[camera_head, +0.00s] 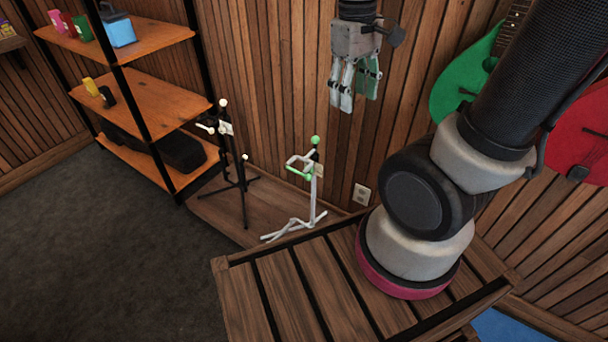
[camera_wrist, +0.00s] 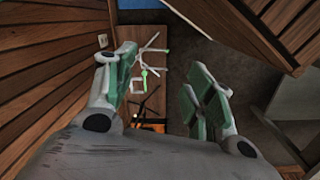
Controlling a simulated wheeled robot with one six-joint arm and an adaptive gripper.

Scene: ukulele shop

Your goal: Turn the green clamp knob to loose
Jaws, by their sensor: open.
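A white stand (camera_head: 313,190) with splayed white legs stands on a low wooden platform by the wall in the head view. A round green knob (camera_head: 315,140) tops it, and its yoke has green ends. I cannot tell how tight the knob is. My gripper (camera_head: 355,98) hangs above and a little right of the stand, pointing down, open and empty, apart from the knob. In the wrist view the white stand (camera_wrist: 152,50) and a small green part (camera_wrist: 145,73) show between the open fingers, beyond the tips.
A black stand (camera_head: 242,190) with white knobs stands just left of the white one. Shelves (camera_head: 150,45) rise at the left. A green ukulele (camera_head: 465,75) and a red one (camera_head: 580,130) hang on the wall at right. Open floor lies at lower left.

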